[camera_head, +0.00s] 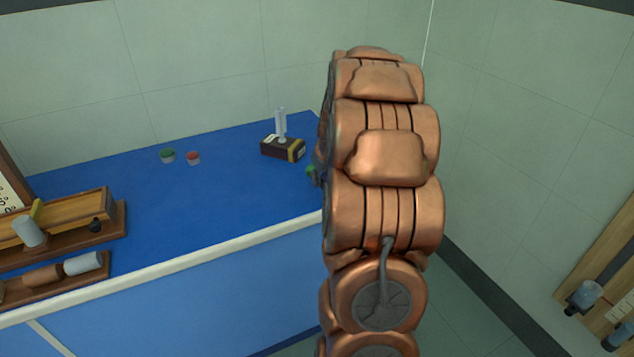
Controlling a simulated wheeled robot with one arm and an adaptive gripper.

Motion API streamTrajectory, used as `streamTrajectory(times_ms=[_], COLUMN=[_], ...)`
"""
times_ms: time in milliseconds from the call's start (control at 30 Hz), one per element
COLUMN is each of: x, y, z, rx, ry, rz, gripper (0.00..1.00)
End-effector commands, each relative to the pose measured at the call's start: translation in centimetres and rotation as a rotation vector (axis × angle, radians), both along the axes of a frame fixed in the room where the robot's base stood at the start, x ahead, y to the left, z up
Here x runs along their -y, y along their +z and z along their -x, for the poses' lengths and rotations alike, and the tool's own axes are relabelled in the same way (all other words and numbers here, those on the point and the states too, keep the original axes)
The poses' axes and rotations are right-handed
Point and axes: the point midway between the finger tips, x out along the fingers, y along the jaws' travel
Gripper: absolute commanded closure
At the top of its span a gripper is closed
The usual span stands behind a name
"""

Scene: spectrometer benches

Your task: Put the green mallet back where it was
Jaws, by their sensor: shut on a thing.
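My copper-coloured arm fills the middle of the view and hides most of my gripper (317,178). Only a small dark part of the gripper shows at the arm's left edge, by the right end of the blue bench. A small green piece, part of the green mallet (311,171), shows right beside it. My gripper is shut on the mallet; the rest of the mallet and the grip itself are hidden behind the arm.
The blue bench top (220,200) is largely clear in the middle. A dark box with a clear upright piece (283,148) stands near the arm. A green-lidded jar (167,155) and a red-lidded jar (193,158) stand at the back. Wooden racks (118,222) with cylinders are at left.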

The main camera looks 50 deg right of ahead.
Motion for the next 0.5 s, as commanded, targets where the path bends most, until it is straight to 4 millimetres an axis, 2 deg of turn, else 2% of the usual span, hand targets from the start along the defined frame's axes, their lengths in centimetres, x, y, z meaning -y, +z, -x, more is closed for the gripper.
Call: streamTrajectory(times_ms=[400, 500], x=[0.4, 0.4], y=[0.0, -1.2], z=[-2.1, -1.9], rx=[0.001, -0.001], ry=[0.001, 0.000], rz=[0.002, 0.000], gripper=[1.00, 1.00])
